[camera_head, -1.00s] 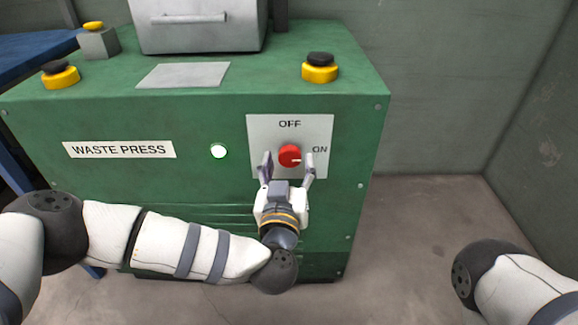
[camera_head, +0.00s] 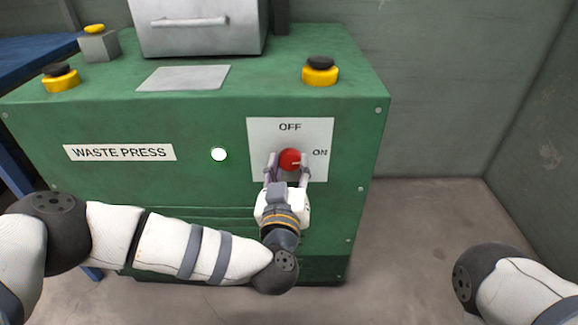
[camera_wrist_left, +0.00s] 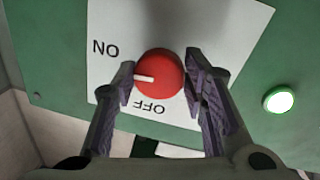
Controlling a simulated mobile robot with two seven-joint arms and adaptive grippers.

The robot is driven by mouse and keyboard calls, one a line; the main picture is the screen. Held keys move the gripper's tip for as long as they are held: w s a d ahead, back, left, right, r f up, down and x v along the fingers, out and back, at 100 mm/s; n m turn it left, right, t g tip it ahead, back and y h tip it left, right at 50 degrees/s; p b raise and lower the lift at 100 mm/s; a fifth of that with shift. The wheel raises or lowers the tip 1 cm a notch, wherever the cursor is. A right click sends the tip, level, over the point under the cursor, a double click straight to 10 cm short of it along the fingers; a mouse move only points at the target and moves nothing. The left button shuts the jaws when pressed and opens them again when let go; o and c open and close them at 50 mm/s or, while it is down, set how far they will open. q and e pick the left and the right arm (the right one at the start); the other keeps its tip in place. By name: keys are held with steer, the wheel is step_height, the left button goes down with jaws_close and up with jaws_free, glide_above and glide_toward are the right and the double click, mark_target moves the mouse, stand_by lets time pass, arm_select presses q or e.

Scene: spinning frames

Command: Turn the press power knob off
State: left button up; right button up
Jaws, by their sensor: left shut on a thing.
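The red press power knob (camera_head: 290,159) sits on a white plate (camera_head: 260,135) on the front of the green waste press. The plate has OFF printed above the knob and ON to its right. The knob's white pointer line points toward ON; it also shows on the knob in the left wrist view (camera_wrist_left: 165,76). My left gripper (camera_head: 288,164) has one finger on each side of the knob and is shut on it; its fingers also show in the left wrist view (camera_wrist_left: 160,90). My right gripper is out of view.
A white lit lamp (camera_head: 218,154) is left of the plate, near the WASTE PRESS label (camera_head: 120,152). Yellow and black buttons (camera_head: 320,72) stand on the press top, beside a grey metal box (camera_head: 198,25). The floor (camera_head: 420,230) right of the press is clear.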

arm_select(q)
steer(key=n, duration=0.4)
steer(key=shift+d, duration=0.1)
steer(key=n, duration=0.4)
steer(key=shift+d+t+b, duration=0.1)
steer(key=shift+t+b, duration=0.2)
steer(key=n+y+b, duration=0.1)
steer(key=n, duration=0.4)
steer(key=shift+d+n+y+b, duration=0.1)
steer(key=shift+n+y+b, duration=0.25)
steer(key=shift+n, duration=2.15)
steer(key=o, duration=1.2)
steer(key=shift+c, duration=0.2)
